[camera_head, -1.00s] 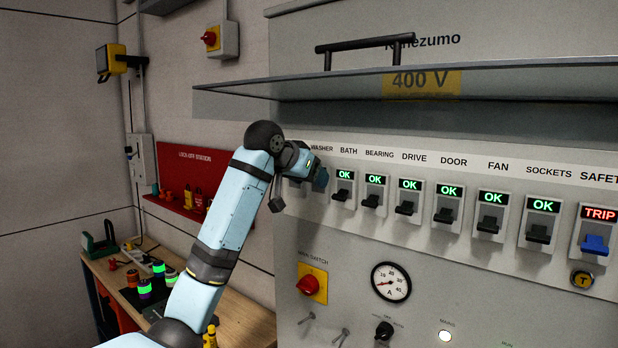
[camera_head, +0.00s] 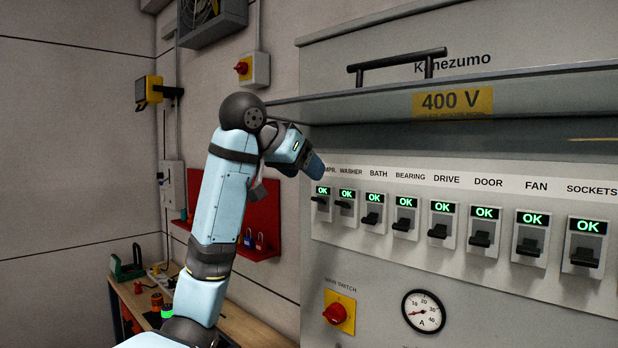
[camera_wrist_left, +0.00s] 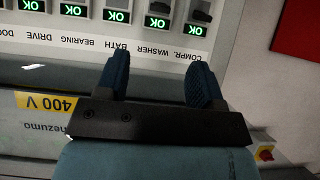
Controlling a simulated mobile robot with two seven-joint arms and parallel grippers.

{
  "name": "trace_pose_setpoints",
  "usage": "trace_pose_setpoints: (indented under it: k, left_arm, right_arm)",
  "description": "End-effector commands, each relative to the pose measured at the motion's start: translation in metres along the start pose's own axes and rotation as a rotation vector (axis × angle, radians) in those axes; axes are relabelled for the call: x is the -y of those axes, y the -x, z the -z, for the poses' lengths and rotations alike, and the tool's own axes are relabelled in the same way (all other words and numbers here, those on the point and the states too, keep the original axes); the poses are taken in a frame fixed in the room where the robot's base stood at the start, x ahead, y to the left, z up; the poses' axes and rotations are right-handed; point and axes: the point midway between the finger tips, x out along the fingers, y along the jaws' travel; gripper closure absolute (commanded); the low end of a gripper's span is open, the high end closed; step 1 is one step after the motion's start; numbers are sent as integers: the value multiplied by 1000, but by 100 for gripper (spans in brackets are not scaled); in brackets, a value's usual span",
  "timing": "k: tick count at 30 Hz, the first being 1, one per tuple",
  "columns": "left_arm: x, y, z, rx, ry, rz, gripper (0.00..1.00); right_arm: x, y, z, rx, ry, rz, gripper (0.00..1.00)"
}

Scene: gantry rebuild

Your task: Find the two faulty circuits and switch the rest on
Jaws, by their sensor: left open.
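A row of breakers runs along the grey panel, each with a black lever. The displays of COMPR. (camera_head: 322,203), WASHER (camera_head: 345,203), BATH (camera_head: 373,213), BEARING (camera_head: 404,218), DRIVE (camera_head: 441,225), DOOR (camera_head: 484,233), FAN (camera_head: 529,240) and SOCKETS (camera_head: 585,247) all read green OK. My left gripper (camera_head: 312,166) is at the row's left end, just above the COMPR. breaker. In the left wrist view its blue fingers (camera_wrist_left: 158,78) are apart with nothing between them; the panel appears upside down beyond. SAFETY is out of view. My right gripper is not in view.
A raised clear cover (camera_head: 450,92) with a black handle juts out over the breakers. Below are a red main switch (camera_head: 336,313) and a round ammeter (camera_head: 423,311). A red lock-off board (camera_head: 262,220) and a wooden bench (camera_head: 245,329) stand left.

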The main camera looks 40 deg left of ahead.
Motion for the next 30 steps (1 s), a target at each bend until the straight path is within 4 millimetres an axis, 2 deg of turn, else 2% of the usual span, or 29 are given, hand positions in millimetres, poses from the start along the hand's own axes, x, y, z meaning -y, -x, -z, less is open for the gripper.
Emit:
trace_pose_setpoints:
  k: [14, 17, 20, 23, 27, 29, 30]
  left_arm:
    - [0, 0, 0, -1, 0, 0, 38]
    - [-2, -7, -3, 2, 0, -2, 38]
    - [-7, -33, -14, 8, -3, -8, 38]
    - [-19, -81, -40, 19, -9, -20, 38]
    - [-42, -160, -99, 26, -20, -39, 38]
    - [-52, -190, -128, 25, -25, -46, 38]
    - [-60, -208, -149, 27, -29, -52, 38]
  right_arm:
    - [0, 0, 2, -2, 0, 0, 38]
    - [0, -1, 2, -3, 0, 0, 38]
    - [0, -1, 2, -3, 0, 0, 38]
    - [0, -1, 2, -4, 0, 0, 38]
    - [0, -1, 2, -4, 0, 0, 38]
    - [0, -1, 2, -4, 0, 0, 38]
    - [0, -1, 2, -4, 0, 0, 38]
